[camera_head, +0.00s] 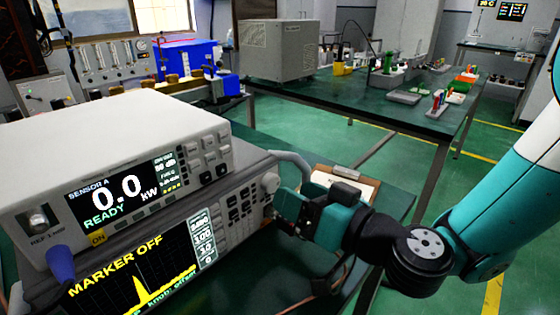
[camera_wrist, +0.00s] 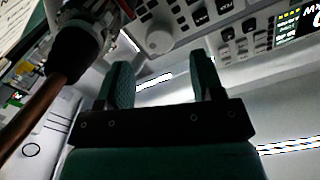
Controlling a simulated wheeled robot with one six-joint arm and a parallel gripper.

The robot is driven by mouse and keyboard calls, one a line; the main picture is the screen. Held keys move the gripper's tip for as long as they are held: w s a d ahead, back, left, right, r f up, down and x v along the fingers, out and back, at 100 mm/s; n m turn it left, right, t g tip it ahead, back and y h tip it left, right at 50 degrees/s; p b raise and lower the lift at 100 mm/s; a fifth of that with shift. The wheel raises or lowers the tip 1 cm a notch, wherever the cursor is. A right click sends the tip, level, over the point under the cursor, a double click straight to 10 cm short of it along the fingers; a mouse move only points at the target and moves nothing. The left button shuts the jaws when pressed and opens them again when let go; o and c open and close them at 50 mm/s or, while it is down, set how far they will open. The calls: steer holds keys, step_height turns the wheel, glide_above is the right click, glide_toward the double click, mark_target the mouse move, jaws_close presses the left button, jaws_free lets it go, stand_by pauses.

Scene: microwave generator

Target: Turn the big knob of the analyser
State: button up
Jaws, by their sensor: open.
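The analyser is the lower instrument, with a dark screen (camera_head: 135,278) reading "MARKER OFF" over a yellow trace. Its big grey round knob (camera_head: 271,183) is at the right end of the front panel in the head view. In the wrist view the knob (camera_wrist: 158,39) shows near the top centre, beyond my fingertips and roughly between their directions. My gripper (camera_head: 280,208) is close to the panel's right end, just below the knob in the head view. In the wrist view my gripper (camera_wrist: 163,75) has its two teal fingers apart, with nothing between them. The fingers look clear of the knob.
A power meter (camera_head: 120,185) reading "0.0 kW READY" stands on the analyser. A thick cable (camera_wrist: 35,112) with a black connector (camera_wrist: 80,40) is left of my fingers in the wrist view. A clipboard (camera_head: 345,185) lies on the bench behind my gripper.

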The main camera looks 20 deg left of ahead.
mark_target(276, 184)
steer(key=p+x, duration=0.2)
steer(key=x, duration=0.1)
steer(key=shift+a+r, duration=0.15)
steer(key=shift+w+a, duration=0.2)
steer(key=shift+a, duration=0.15)
steer(key=shift+c, duration=0.2)
steer(key=c, duration=0.9)
steer(key=shift+w+m+b, duration=0.1)
steer(key=shift+m+b, duration=0.2)
steer(key=shift+m, duration=2.2)
